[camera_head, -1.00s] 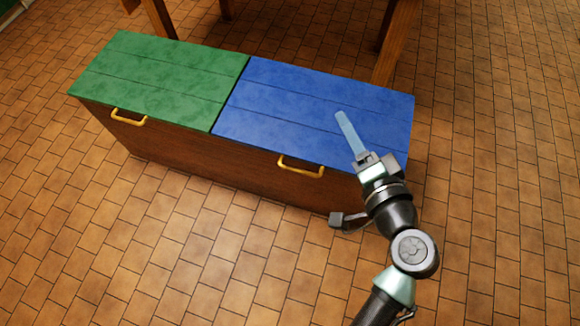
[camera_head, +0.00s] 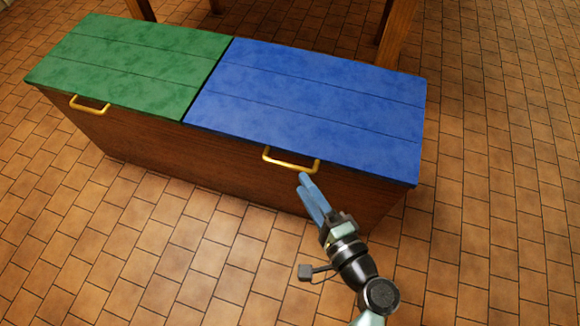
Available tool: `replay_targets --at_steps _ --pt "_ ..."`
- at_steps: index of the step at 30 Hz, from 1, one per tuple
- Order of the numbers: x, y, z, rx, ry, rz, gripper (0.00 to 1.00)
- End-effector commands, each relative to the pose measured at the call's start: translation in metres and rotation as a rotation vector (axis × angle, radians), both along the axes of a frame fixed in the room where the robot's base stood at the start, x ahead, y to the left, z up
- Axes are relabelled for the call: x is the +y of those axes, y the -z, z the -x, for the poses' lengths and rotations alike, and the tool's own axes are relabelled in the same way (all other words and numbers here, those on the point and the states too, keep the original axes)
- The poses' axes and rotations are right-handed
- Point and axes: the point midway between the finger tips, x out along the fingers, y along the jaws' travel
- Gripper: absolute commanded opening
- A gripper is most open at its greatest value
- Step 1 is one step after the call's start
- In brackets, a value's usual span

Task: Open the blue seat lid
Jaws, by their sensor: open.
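The blue seat lid (camera_head: 315,98) lies flat and closed on the right part of a wooden bench chest. Its yellow handle (camera_head: 291,163) is on the front edge of the lid. My gripper (camera_head: 304,180) is just below and in front of the handle's right end, with its pale blue fingers pointing up toward it. The fingers overlap in this view, so the gap between them is hard to see. They hold nothing that I can see. I cannot tell whether a fingertip touches the handle.
A green seat lid (camera_head: 130,62) with its own yellow handle (camera_head: 90,105) lies closed on the left part of the chest (camera_head: 230,155). Wooden legs (camera_head: 398,35) stand behind the chest. The tiled floor (camera_head: 120,240) in front and to the right is clear.

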Motion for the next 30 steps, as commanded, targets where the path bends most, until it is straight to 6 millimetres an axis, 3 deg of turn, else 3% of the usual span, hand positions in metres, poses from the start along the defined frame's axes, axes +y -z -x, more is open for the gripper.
replay_targets --at_steps 3,9,23,30 --pt "0.013 0.007 -0.023 -0.002 -0.004 0.001 0.45" --pt "0.026 0.010 -0.050 -0.001 -0.002 0.000 0.45" --pt "0.032 0.010 -0.062 0.001 0.001 0.000 0.45" --pt "0.032 0.010 -0.062 0.001 0.001 0.001 0.03"
